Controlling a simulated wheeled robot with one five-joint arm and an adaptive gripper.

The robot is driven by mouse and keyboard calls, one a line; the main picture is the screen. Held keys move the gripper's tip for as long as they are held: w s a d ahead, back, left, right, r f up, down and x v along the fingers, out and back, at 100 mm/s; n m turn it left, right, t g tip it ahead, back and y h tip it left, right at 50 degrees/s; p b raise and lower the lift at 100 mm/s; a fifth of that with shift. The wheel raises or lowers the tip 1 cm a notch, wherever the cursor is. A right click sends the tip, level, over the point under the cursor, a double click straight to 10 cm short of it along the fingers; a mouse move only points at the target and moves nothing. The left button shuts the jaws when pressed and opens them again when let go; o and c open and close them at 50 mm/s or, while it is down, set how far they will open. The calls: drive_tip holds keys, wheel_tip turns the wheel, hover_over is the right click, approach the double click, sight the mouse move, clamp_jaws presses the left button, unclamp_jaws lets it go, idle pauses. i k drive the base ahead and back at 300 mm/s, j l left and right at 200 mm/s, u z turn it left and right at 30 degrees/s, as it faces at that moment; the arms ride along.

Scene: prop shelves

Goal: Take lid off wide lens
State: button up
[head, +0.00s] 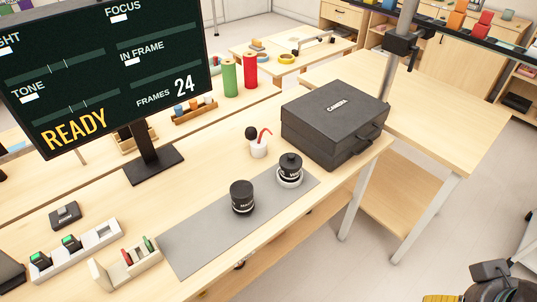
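Two dark lenses stand upright on a grey mat (205,233) on the wooden bench. The front lens (242,198) is a plain black cylinder with a flat dark top and small pale lettering. The rear lens (290,176) is also black, with a knobbed dark lid (291,160) on top and a white ring around its lower part. The lettering is too small to tell for sure which is the wide lens. A dark part of my arm shows at the bottom right corner, far from both lenses. My gripper's fingers cannot be made out there.
A black camera case (335,125) stands behind the lenses. A white cup (258,148) with a brush and red item is beside it. A monitor (105,70) reads READY. A white battery tray (75,250) and small rack (125,265) stand left.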

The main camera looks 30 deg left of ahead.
sight(289, 161)
drive_tip(key=i+u, duration=0.1)
drive_tip(key=u, duration=0.35)
drive_tip(key=i+l+u, duration=0.1)
drive_tip(key=u, duration=0.35)
drive_tip(key=i+l+u, duration=0.1)
drive_tip(key=u, duration=0.3)
drive_tip(key=l+u, duration=0.2)
drive_tip(key=u, duration=0.25)
drive_tip(key=i+u, duration=0.1)
drive_tip(key=u, duration=0.35)
drive_tip(key=l+u, duration=0.15)
drive_tip(key=u, duration=0.3)
drive_tip(key=i+l+u, duration=0.1)
drive_tip(key=u, duration=0.35)
drive_tip(key=l+u, duration=0.15)
drive_tip(key=u, duration=0.35)
drive_tip(key=i+l+u, duration=0.1)
drive_tip(key=u, duration=0.35)
drive_tip(key=l+u, duration=0.45)
drive_tip(key=i+j, duration=0.05)
drive_tip(key=j, duration=0.05)
